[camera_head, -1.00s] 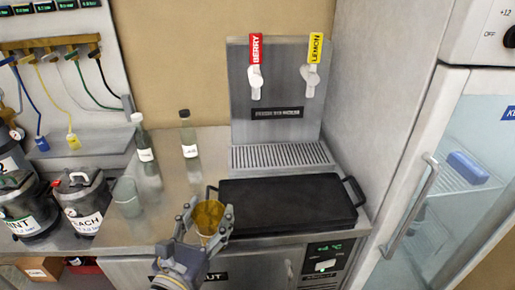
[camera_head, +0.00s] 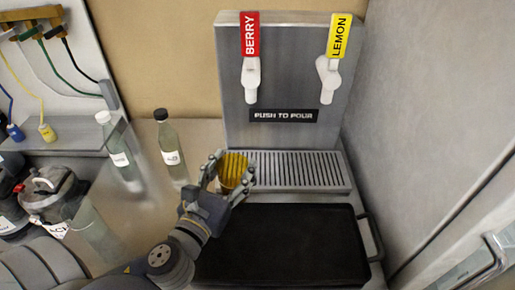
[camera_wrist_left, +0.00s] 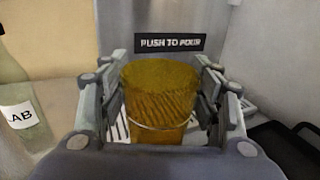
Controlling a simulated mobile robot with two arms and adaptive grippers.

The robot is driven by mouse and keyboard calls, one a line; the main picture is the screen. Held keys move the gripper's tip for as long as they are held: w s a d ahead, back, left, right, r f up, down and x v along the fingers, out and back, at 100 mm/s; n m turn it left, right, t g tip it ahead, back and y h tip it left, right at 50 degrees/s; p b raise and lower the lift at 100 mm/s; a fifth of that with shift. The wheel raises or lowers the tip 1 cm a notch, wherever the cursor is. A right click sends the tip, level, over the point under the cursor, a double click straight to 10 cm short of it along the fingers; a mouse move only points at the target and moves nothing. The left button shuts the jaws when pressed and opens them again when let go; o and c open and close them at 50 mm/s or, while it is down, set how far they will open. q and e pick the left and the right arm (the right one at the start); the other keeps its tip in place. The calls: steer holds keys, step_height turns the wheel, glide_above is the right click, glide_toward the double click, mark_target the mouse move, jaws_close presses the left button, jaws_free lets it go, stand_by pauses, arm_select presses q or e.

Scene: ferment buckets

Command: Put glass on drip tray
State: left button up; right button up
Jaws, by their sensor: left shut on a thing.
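A glass of amber drink (camera_head: 233,170) is held upright between the fingers of my left gripper (camera_head: 229,178). In the left wrist view the glass (camera_wrist_left: 160,98) sits between both fingers, with the slatted drip tray (camera_wrist_left: 118,128) behind and below it. The drip tray (camera_head: 300,170) is a grey grille at the foot of the metal tap panel. In the head view the glass overlaps the tray's left end; I cannot tell whether it touches the tray. My right gripper is not seen.
The tap panel (camera_head: 285,85) has a red BERRY tap (camera_head: 250,70) and a yellow LEMON tap (camera_head: 332,70). A black tray (camera_head: 290,245) lies in front of the drip tray. Two bottles (camera_head: 170,148) and an empty glass (camera_head: 95,232) stand at left.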

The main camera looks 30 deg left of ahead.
mark_target(236, 158)
arm_select(q)
steer(key=w, duration=0.2)
steer(key=w+a, duration=0.1)
steer(key=w, duration=0.1)
steer(key=shift+w+r, duration=0.1)
steer(key=shift+w, duration=0.15)
steer(key=w+a+f+p, duration=0.1)
steer(key=w+f, duration=0.4)
steer(key=w, duration=0.5)
steer(key=shift+w+a, duration=0.2)
steer(key=shift+a, duration=0.3)
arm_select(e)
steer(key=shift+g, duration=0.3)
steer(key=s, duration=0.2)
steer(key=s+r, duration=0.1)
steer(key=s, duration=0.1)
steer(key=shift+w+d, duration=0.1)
arm_select(q)
steer(key=shift+f, duration=0.2)
steer(key=o, duration=1.6)
steer(key=shift+c, duration=0.2)
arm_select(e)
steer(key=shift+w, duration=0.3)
